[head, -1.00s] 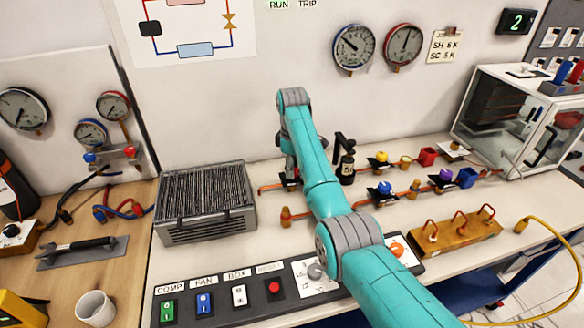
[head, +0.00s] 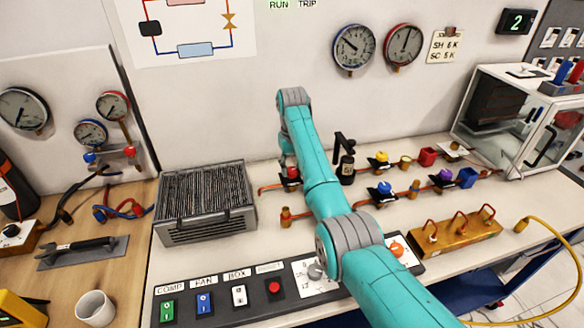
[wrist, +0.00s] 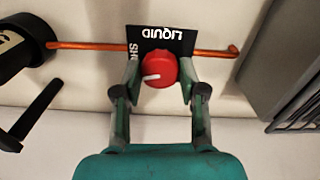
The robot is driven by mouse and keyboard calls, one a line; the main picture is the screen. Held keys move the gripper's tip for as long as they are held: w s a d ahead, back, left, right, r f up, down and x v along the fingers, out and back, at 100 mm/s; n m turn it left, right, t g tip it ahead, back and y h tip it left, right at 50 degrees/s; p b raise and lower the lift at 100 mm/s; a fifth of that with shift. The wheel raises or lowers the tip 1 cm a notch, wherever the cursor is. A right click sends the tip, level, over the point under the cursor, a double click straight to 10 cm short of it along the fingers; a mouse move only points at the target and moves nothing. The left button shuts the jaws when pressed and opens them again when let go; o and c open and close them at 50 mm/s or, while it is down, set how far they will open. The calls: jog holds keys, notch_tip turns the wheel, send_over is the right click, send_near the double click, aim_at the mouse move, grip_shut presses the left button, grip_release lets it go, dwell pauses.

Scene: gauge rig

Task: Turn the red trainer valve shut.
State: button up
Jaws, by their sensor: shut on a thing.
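The red valve knob (wrist: 157,69) sits on a copper pipe in front of a black plate marked LIQUID (wrist: 176,40). Its white mark points left in the wrist view. My gripper (wrist: 159,77) is shut on it, one finger on each side. In the head view, the red knob (head: 293,172) shows in part beside the end of my arm, left of the black cylinder. My fingers are mostly hidden there behind my own arm.
A grey finned condenser (head: 205,205) stands to the left of the valve. A black cylinder (head: 347,170) stands close on the right. Other valves with yellow (head: 381,157), blue (head: 385,187) and purple (head: 446,174) knobs are farther right. A switch panel (head: 255,290) lies along the front edge.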

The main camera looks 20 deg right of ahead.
aim_at(292, 170)
jog(key=shift+m, duration=1.4)
jog(key=o, duration=1.1)
jog(key=shift+o, duration=0.2)
jog(key=shift+r, duration=0.1)
jog(key=shift+r, duration=3.65)
